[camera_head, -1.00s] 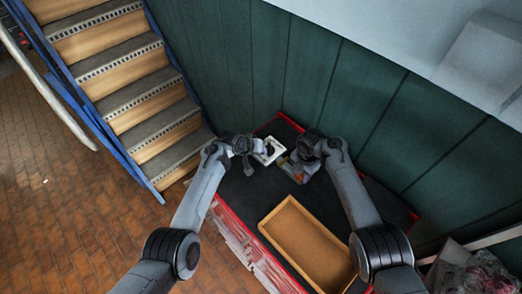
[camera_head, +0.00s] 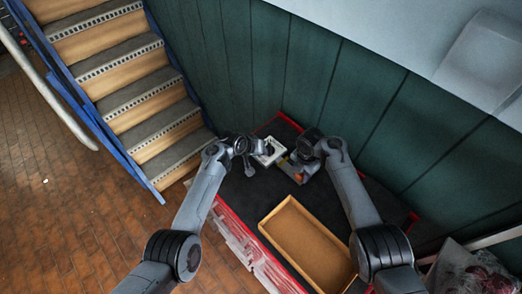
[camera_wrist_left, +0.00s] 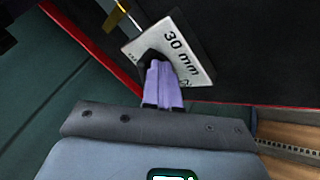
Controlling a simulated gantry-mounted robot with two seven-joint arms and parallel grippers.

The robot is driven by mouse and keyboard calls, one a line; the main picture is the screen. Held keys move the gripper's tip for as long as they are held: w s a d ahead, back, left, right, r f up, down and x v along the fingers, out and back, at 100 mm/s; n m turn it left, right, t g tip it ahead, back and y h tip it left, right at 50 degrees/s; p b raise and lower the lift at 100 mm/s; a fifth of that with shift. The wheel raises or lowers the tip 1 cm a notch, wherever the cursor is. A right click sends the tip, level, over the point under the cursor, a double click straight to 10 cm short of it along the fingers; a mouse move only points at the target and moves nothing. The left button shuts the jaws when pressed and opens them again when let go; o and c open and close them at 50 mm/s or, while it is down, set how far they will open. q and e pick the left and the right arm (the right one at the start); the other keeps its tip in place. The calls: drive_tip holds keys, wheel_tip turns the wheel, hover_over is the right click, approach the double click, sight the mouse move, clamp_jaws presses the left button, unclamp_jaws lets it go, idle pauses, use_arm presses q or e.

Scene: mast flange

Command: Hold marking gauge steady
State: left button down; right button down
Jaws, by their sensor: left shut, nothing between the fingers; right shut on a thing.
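A white plate marked "30 mm" (camera_wrist_left: 178,48) lies in front of my left gripper (camera_wrist_left: 163,80) in the left wrist view. The left fingers are shut with nothing between them, and their dark tips overlap the plate; I cannot tell whether they touch. The pale square piece also shows in the head view (camera_head: 269,151), beside the left gripper (camera_head: 249,165). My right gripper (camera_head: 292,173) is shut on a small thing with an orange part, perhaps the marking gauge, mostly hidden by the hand. A thin yellow rod (camera_wrist_left: 117,17) shows at the top of the left wrist view.
The dark bench top (camera_head: 240,200) has a red edge. A shallow tan tray (camera_head: 306,243) stands on it, nearer me than the grippers. A green panelled wall (camera_head: 330,80) rises close behind. Stairs (camera_head: 135,85) are at the left. Dark bench surface is clear left of the tray.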

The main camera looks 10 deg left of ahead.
use_arm(q)
drive_tip(key=shift+s+d, duration=0.15)
drive_tip(key=shift+d, duration=0.15)
drive_tip(key=shift+s+d, duration=0.15)
drive_tip(key=shift+d, duration=0.1)
drive_tip(key=shift+s+d, duration=0.15)
drive_tip(key=shift+d, duration=0.55)
drive_tip(key=shift+w+d, duration=0.15)
drive_tip(key=shift+d, duration=0.45)
drive_tip(key=shift+w+d, duration=0.15)
drive_tip(key=shift+d, duration=0.4)
drive_tip(key=shift+w+d+n+t+y, duration=0.25)
drive_tip(key=shift+d+n+t+y, duration=0.2)
drive_tip(key=shift+n, duration=0.45)
drive_tip(key=shift+w+d+n+t+y, duration=0.2)
drive_tip(key=shift+n+y, duration=0.2)
drive_tip(key=shift+n, duration=0.3)
drive_tip(key=shift+w+d+n+t+y, duration=0.1)
drive_tip(key=shift+w+n+t+y, duration=0.2)
drive_tip(key=shift+n, duration=0.4)
drive_tip(key=shift+s, duration=0.1)
drive_tip(key=shift+r, duration=0.15)
